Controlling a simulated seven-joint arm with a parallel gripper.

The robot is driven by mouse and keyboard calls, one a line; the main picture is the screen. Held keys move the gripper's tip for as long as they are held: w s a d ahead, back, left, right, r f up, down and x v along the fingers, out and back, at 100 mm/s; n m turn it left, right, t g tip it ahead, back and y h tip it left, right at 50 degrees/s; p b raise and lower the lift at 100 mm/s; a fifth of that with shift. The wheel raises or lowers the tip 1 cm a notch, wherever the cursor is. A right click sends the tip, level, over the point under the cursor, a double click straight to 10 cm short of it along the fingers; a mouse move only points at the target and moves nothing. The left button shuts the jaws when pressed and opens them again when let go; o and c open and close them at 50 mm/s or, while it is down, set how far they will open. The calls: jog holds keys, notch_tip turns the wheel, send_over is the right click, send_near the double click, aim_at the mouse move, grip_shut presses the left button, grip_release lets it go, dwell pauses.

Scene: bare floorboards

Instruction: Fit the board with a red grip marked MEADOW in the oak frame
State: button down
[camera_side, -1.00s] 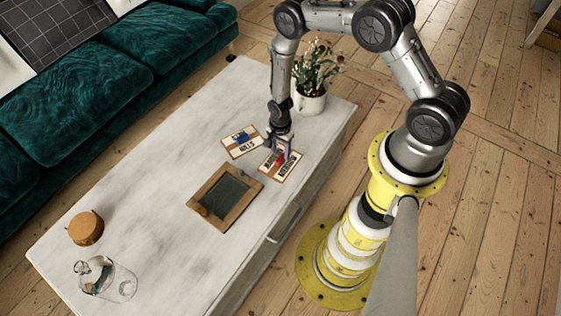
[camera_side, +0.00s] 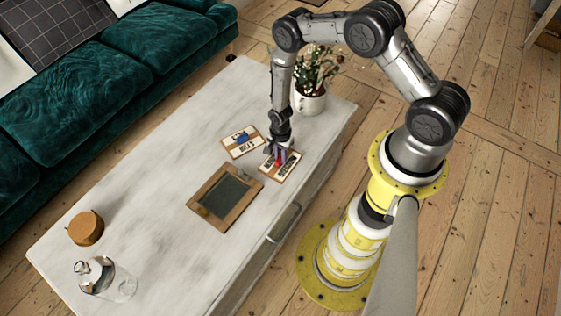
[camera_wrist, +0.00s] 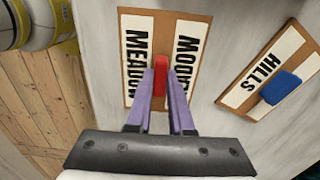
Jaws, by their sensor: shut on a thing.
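The board with a red grip (camera_wrist: 160,35) lies flat on the table, and it also shows in the side view (camera_side: 291,166). Its two white strips read MEADOW and what looks like MOOR, the second partly hidden by a finger. My gripper (camera_wrist: 160,72) points down over this board, its purple fingers shut on the red grip (camera_wrist: 160,80). In the side view my gripper (camera_side: 280,157) stands to the upper right of the oak frame (camera_side: 207,185). The frame lies flat, with a dark, empty-looking recess inside its rim.
A board with a blue grip marked HILLS (camera_wrist: 262,70) lies beside the held board. A potted plant (camera_side: 311,102) stands behind. A round wooden-brown object (camera_side: 86,229) and a glass jar (camera_side: 122,284) stand at the table's near left. The white tabletop (camera_side: 150,190) left of the frame is clear.

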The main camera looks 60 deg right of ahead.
jog(key=shift+r, duration=0.15)
jog(key=shift+r, duration=0.5)
jog(key=s+a+r, duration=0.2)
jog(key=s+r, duration=1)
jog(key=s, duration=0.2)
jog(key=w+a+f+m, duration=0.1)
jog(key=w+a, duration=0.2)
jog(key=w, duration=0.6)
jog(key=w+a+m, duration=0.2)
jog(key=w+a, duration=0.2)
jog(key=w, duration=0.4)
jog(key=w+a+f+n, duration=0.1)
jog(key=w+a+f, duration=0.1)
jog(key=a, duration=0.4)
jog(key=w+a+f+n, duration=0.1)
jog(key=w+a+f, duration=0.1)
jog(key=a, duration=0.4)
jog(key=shift+w+a+f+n, duration=0.15)
jog(key=shift+w+a+n, duration=0.15)
jog(key=shift+w+a, duration=0.15)
